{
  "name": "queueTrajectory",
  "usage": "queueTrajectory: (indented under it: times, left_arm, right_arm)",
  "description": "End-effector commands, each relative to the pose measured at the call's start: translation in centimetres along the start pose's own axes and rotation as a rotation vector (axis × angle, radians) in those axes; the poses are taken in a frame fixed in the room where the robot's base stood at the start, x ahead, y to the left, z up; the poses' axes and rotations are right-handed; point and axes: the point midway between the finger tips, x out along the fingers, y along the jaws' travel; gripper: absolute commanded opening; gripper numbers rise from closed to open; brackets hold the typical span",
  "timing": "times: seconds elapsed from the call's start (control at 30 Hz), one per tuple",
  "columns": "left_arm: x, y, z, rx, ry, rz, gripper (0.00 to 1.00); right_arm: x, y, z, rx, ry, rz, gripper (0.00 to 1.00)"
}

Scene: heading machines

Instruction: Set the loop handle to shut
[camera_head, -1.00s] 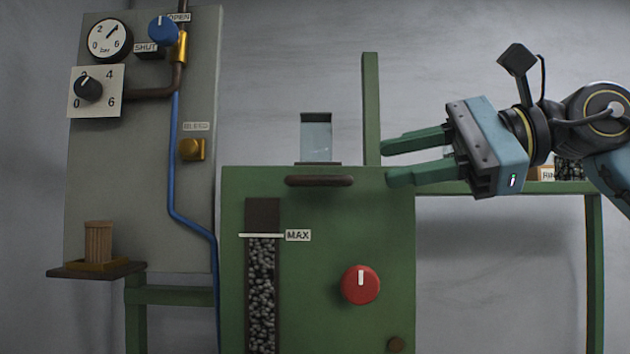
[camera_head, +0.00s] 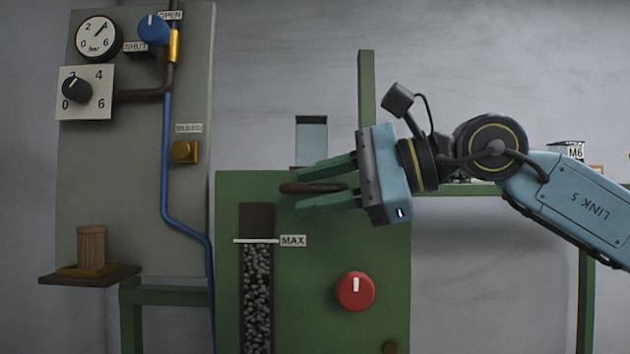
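The dark brown loop handle (camera_head: 298,188) lies level across the top front of the green machine (camera_head: 390,260). My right gripper (camera_head: 299,191) comes in from the right, open, with one green finger above the handle and one below it. The fingers look apart from the handle, and I cannot tell how deep they reach; they hide its right part. On the grey panel, an OPEN label (camera_head: 170,15) and a SHUT label (camera_head: 136,47) stand by a blue round knob (camera_head: 153,31) whose white mark points up. My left gripper is not in view.
The grey panel (camera_head: 110,170) also carries a gauge (camera_head: 96,37), a black dial (camera_head: 77,89) and a brass button (camera_head: 184,152). A red knob (camera_head: 355,291) sits below my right gripper.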

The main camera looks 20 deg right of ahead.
Motion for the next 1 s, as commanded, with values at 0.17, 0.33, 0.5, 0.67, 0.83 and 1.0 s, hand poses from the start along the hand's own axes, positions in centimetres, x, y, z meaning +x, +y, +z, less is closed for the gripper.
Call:
queueTrajectory:
  times: [0.17,0.33,0.5,0.67,0.83,1.0]
  left_arm:
    - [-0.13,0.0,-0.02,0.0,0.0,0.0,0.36]
    - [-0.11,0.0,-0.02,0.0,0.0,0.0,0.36]
    - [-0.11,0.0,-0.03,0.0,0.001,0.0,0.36]
    - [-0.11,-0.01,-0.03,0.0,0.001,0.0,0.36]
    - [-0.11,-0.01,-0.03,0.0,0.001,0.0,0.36]
    - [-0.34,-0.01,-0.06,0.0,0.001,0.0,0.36]
  right_arm:
    - [0.58,-0.01,0.02,0.001,-0.001,0.0,0.34]
    - [0.59,0.01,0.0,0.001,-0.001,-0.001,0.34]
    - [0.57,0.01,0.0,0.001,-0.001,-0.001,0.16]
    - [0.56,0.02,0.0,0.001,-0.001,0.0,0.0]
    - [0.56,0.03,0.0,0.001,0.0,0.0,0.0]
    - [0.9,-0.49,-0.55,0.002,-0.001,0.001,0.0]
